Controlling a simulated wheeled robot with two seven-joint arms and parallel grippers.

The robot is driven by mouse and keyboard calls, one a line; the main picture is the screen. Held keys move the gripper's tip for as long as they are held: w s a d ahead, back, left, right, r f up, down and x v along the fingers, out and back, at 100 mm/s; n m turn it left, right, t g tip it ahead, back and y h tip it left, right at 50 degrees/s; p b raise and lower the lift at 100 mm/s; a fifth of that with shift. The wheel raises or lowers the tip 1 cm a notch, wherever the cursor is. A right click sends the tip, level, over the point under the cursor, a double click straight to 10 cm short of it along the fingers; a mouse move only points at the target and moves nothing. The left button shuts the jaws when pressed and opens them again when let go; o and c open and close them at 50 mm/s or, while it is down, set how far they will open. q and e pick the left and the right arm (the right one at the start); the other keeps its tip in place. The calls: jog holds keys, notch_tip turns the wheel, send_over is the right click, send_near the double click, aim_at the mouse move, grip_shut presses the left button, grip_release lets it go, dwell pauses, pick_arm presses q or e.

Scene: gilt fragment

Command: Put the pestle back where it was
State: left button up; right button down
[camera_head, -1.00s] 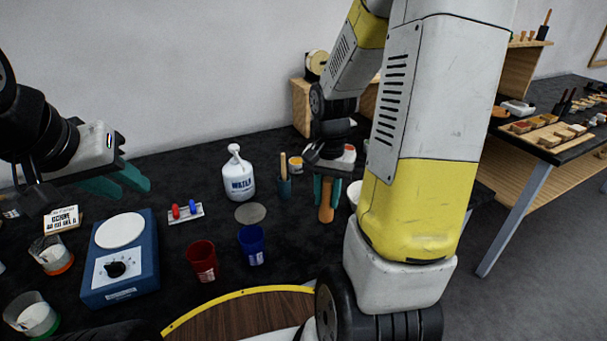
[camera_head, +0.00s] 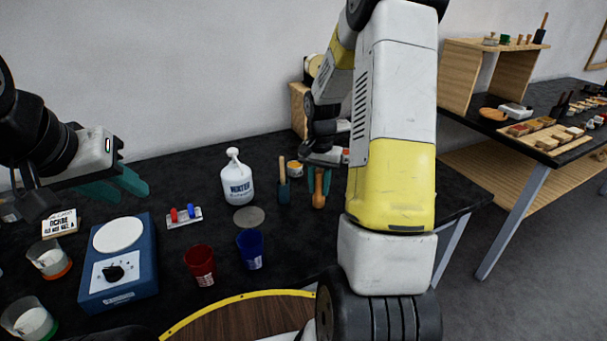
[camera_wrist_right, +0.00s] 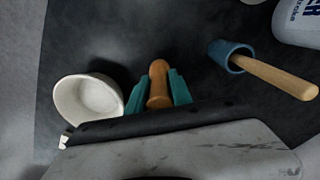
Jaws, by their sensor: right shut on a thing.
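The pestle (camera_head: 319,192) is an orange-brown wooden piece with a rounded end. My right gripper (camera_head: 319,181) is shut on it, with one teal finger on each side. In the right wrist view the pestle (camera_wrist_right: 159,85) stands out between the fingers, beside a white mortar bowl (camera_wrist_right: 88,98). The bowl looks empty and lies to the left of the pestle, apart from it. In the head view my right arm hides the bowl. My left gripper (camera_head: 125,186) is open and empty above the left part of the table.
A blue cup with a wooden handle (camera_head: 283,184) stands just left of the pestle, and a white water bottle (camera_head: 238,180) further left. A red cup (camera_head: 200,265), a blue cup (camera_head: 250,249) and a blue hotplate (camera_head: 118,280) stand nearer. A second table (camera_head: 520,150) is at right.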

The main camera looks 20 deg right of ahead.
jog(key=shift+f, duration=0.1)
jog(key=c, duration=1.1)
grip_release()
jog(key=shift+c, duration=0.2)
